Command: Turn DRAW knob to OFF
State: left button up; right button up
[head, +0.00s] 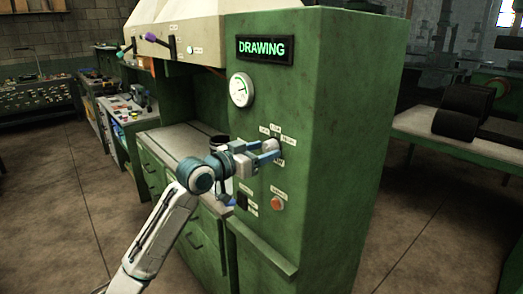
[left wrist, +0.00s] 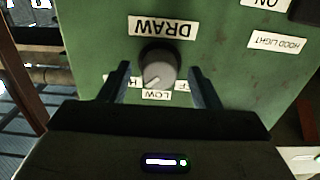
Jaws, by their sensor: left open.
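The grey round DRAW knob (left wrist: 158,68) is on the green panel, with the upside-down DRAW label (left wrist: 162,27) above it in the left wrist view. A light pointer mark on the knob points down and left there, toward the side of the LOW label (left wrist: 157,95) where a label starting with H is partly hidden. A label ending in F is partly hidden by the right finger. My left gripper (head: 268,151) is open at the panel, its fingers (left wrist: 162,84) either side of the knob with visible gaps. My right gripper is not in view.
On the green cabinet are a lit DRAWING sign (head: 265,50), a round gauge (head: 241,90), a red button (head: 277,204) and a dark switch (head: 241,200). A ledge (head: 262,248) juts out below. A worktop with a dark pot (head: 219,142) is left of the panel.

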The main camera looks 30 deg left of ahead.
pick_arm(q)
jog(key=c, duration=1)
jog(key=shift+r+n+p, duration=0.15)
jog(key=shift+n+p, duration=0.95)
jog(key=shift+p, duration=0.1)
jog(key=n+p, duration=1.1)
jog(key=p, duration=0.1)
jog(key=shift+d+r+n, duration=0.1)
jog(key=shift+n, duration=0.2)
jog(key=shift+n+p, duration=1.95)
jog(key=shift+n, duration=0.15)
jog(key=shift+f, duration=0.2)
